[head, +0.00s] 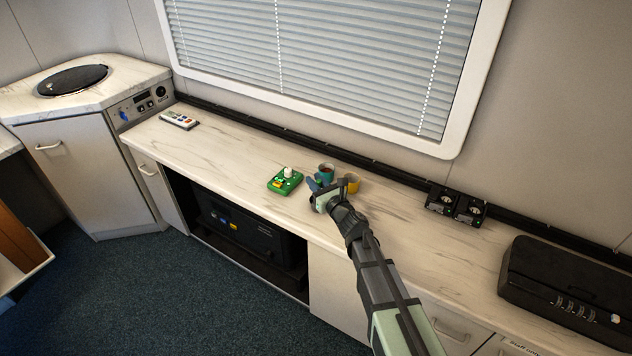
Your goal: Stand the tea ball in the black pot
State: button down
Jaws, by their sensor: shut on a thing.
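My gripper (313,184) is over the long pale counter, just left of and in front of a teal cup (326,174) and a yellow cup (351,184). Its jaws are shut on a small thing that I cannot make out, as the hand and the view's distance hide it. I cannot pick out the tea ball for certain. No black pot shows clearly; the arm and hand cover part of the counter.
A green box with a white top piece (285,181) sits left of my gripper. A remote (178,120) lies far left. A black case (566,292) with dials is at right. The counter (230,153) between remote and green box is clear.

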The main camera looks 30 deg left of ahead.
jog(key=c, duration=0.9)
grip_release()
jog(key=shift+d, duration=0.1)
jog(key=v, duration=1.3)
jog(key=shift+s+d, duration=0.15)
jog(key=shift+d, duration=0.15)
